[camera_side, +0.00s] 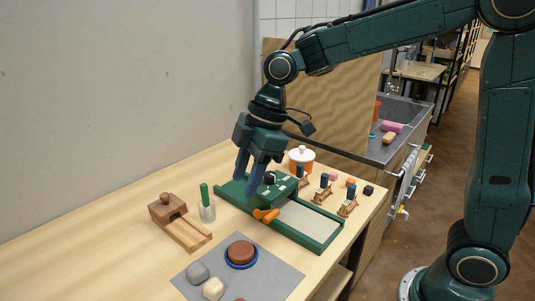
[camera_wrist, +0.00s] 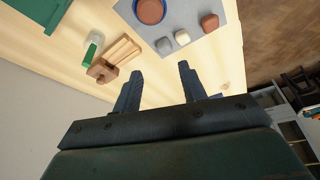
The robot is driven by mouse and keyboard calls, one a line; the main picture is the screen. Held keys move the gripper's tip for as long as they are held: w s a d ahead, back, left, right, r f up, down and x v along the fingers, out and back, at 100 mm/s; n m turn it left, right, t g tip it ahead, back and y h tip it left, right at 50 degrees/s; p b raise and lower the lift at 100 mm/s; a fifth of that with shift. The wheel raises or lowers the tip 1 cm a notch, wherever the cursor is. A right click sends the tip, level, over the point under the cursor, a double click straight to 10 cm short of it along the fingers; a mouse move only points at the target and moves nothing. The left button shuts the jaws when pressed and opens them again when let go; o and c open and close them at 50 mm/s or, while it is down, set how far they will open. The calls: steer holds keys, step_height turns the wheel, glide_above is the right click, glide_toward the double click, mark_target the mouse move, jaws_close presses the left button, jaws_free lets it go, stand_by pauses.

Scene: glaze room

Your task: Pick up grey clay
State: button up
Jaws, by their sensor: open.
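The grey clay (camera_side: 197,272) is a small rounded lump on the left part of a grey mat (camera_side: 275,279). In the wrist view the grey clay (camera_wrist: 164,45) shows just beyond the fingertips, within the span between them. My gripper (camera_side: 247,181) is open and empty, pointing down; in the side view it is in front of the green press-like board, well above the table and apart from the clay. Its two blue fingers (camera_wrist: 160,70) also show in the wrist view.
A cream lump (camera_side: 213,289) sits beside the grey clay, with a reddish-brown lump (camera_wrist: 209,22) further along. A blue-rimmed dish with brown clay (camera_side: 241,252) is on the mat.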

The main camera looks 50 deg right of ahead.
steer(key=w+a+f+n+g+y, duration=0.1)
steer(key=w+a+f+n, duration=0.3)
steer(key=w+a+f, duration=0.1)
steer(key=shift+w+a+f+n+g, duration=0.15)
steer(key=shift+a+f+n+g, duration=0.2)
steer(key=shift+f, duration=0.45)
glide_toward(194, 277)
steer(key=shift+a+f, duration=0.3)
steer(key=shift+f, duration=0.35)
steer(key=shift+x, duration=2.6)
steer(key=c, duration=0.8)
